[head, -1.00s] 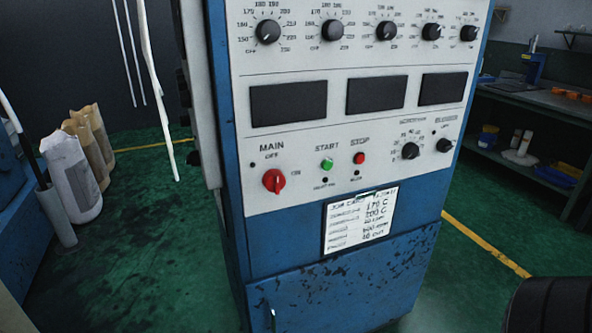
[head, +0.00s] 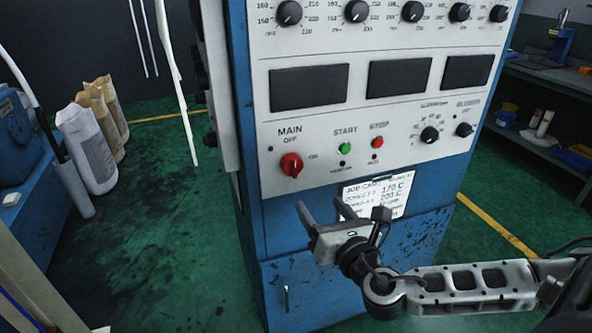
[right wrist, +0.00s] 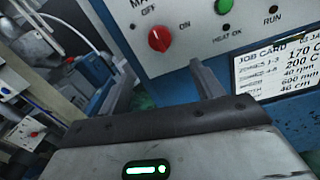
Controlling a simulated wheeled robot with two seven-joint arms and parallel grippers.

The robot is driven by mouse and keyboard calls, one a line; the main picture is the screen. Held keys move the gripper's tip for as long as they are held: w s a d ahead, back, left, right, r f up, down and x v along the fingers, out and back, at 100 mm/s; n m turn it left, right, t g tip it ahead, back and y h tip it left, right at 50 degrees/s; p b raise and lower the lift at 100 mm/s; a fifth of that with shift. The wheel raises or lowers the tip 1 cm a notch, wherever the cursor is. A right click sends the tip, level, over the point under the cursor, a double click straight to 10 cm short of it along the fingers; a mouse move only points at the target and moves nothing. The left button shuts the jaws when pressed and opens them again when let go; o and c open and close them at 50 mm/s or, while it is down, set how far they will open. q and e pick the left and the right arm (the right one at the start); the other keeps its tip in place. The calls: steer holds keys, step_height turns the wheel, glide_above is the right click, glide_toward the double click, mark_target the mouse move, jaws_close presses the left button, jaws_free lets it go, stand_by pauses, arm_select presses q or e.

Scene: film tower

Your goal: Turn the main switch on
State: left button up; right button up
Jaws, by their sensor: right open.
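The main switch (head: 291,165) is a red rotary knob at the lower left of the white control panel (head: 385,108), with MAIN and OFF printed above it and ON to its right. It also shows in the right wrist view (right wrist: 159,39), beyond and between my fingers. My right gripper (head: 322,207) is open and empty, below and a little right of the knob, and apart from it. In the right wrist view the two fingers (right wrist: 165,80) stand apart. My left gripper is not in view.
A green start button (head: 345,148) and a red stop button (head: 376,142) sit right of the knob. A job card (head: 372,190) hangs below them, partly hidden by my gripper. White rods (head: 178,90) hang left of the cabinet. Sacks (head: 88,148) stand on the floor at left.

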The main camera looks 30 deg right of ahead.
mark_target(296, 172)
steer(key=w+d, duration=0.1)
steer(key=w, duration=0.8)
steer(key=w+d+p, duration=0.1)
steer(key=w, duration=0.3)
steer(key=shift+w+d, duration=0.3)
steer(key=shift+w, duration=0.05)
steer(key=c, duration=1)
